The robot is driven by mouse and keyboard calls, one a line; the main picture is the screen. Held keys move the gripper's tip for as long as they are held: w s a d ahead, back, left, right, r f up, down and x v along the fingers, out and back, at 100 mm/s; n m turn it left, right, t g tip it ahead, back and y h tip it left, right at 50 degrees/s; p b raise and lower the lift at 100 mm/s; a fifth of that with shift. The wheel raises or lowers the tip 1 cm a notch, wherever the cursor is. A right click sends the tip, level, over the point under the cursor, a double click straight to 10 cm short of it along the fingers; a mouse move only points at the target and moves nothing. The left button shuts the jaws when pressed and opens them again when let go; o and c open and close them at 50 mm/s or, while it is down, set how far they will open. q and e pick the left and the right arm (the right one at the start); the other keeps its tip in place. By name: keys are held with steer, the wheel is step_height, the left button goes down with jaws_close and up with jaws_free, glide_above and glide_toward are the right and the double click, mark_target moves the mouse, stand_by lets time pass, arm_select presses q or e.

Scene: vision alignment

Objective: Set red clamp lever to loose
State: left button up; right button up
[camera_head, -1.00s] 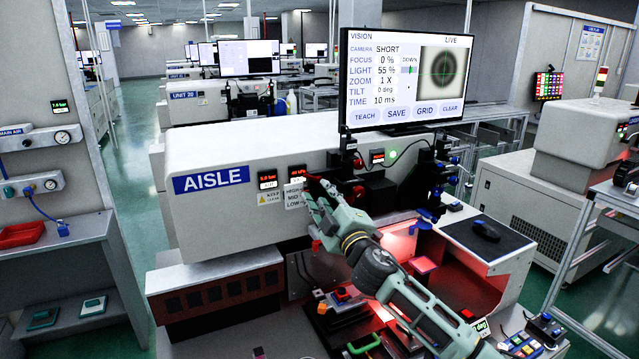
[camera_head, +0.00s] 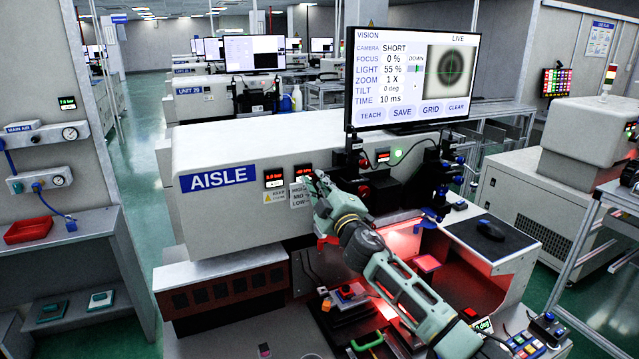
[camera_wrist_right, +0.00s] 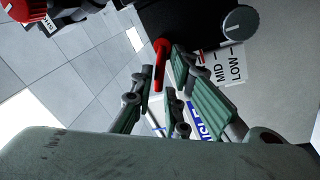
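In the right wrist view, a red lever (camera_wrist_right: 160,60) with a rounded end stands out against a dark surface. My right gripper (camera_wrist_right: 164,70) is open, with its green-padded fingers on either side of the lever's lower part. I cannot tell whether either finger touches it. In the head view, my right gripper (camera_head: 312,183) is at the front of the AISLE machine (camera_head: 240,150), beside the HIGH/MID/LOW label (camera_head: 299,195). The lever cannot be made out there, and its markings are not readable. My left gripper is not in view.
In the wrist view, a grey knob (camera_wrist_right: 240,21) is beside the MID/LOW label, and a red knob (camera_wrist_right: 27,9) is at the top left. In the head view, the vision monitor (camera_head: 412,78) stands above the machine. A green handle (camera_head: 367,342) is low in front.

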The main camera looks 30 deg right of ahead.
jaws_close()
steer(key=shift+f+n+b, duration=0.2)
steer(key=shift+n+b, duration=0.1)
steer(key=shift+n, duration=0.5)
steer(key=shift+f+n+y, duration=0.15)
steer(key=shift+n+y, duration=0.35)
steer(key=shift+n, duration=0.5)
steer(key=shift+o, duration=2.4)
jaws_free()
steer(key=shift+s, duration=0.1)
